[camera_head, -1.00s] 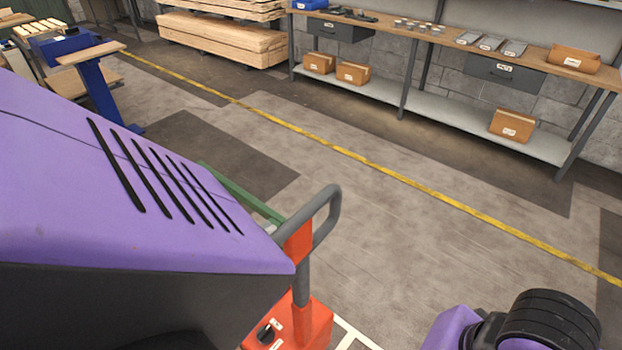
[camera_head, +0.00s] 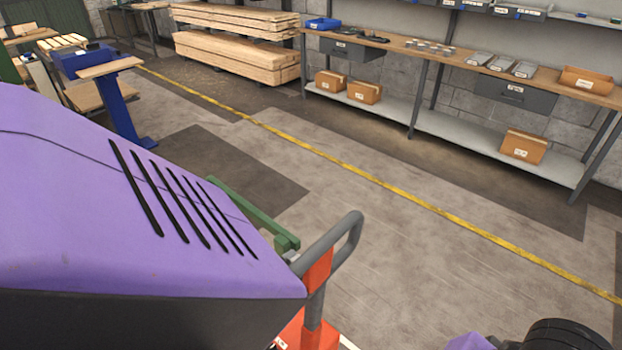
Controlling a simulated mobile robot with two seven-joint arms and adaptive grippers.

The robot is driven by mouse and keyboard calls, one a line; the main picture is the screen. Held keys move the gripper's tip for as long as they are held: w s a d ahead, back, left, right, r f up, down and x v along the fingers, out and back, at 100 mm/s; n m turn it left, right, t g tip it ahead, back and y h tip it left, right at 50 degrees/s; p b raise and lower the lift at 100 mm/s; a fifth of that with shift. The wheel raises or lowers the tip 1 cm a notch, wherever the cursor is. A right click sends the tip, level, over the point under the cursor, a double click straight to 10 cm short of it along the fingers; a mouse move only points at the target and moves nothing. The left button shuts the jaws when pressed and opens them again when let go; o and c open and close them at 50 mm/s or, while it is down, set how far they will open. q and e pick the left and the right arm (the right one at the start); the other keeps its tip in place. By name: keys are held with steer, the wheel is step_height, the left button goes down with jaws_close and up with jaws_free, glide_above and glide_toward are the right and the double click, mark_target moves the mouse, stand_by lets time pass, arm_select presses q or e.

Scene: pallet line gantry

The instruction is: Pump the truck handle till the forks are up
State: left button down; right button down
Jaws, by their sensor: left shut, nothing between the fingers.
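The truck handle (camera_head: 345,243) is a grey loop on a red-orange bracket and dark shaft, standing over a red-orange truck body (camera_head: 308,337) at the bottom middle. My large purple arm link covers the left side. Only a small grey bit of what seems to be my left gripper (camera_head: 291,257) shows at the link's far edge, beside the handle loop. It is shut and empty; I cannot tell whether it touches the handle. The forks are hidden, so their height cannot be seen. My right arm shows at the bottom right; its gripper is out of view.
A green beam (camera_head: 255,214) lies just behind the handle. A blue stand (camera_head: 112,100) is at the left, with stacked timber (camera_head: 235,58) behind. A workbench (camera_head: 450,62) lines the back wall. The floor right of the handle, crossed by a yellow line (camera_head: 400,190), is clear.

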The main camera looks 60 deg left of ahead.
steer(key=c, duration=2.5)
jaws_free()
steer(key=shift+c, duration=0.2)
steer(key=o, duration=1)
